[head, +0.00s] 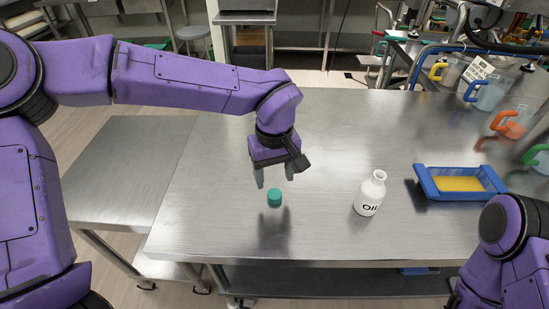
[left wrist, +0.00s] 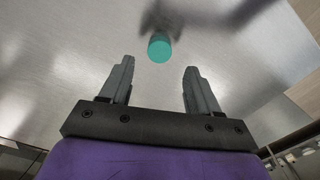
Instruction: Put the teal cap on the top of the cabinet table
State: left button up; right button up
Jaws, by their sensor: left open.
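The teal cap (head: 274,197) is a small round cap on the steel table (head: 320,140), near its front edge. It also shows in the left wrist view (left wrist: 159,47), beyond the fingertips and roughly centred between them. My left gripper (head: 273,178) is open and empty, pointing down above and just behind the cap. It does not appear to touch the cap. In the left wrist view my left gripper (left wrist: 157,75) shows both fingers spread apart. My right arm shows at the lower right, but its gripper is out of view. I cannot tell which surface is the cabinet table.
A white bottle marked "Oil" (head: 370,193) stands right of the cap. A blue tray (head: 427,184) with yellow contents lies further right, near several jugs with coloured handles. A lower steel table (head: 125,165) adjoins on the left, with clear room on top.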

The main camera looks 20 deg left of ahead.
aim_at(274, 194)
pick_arm(q)
notch_tip(274, 194, up, 7)
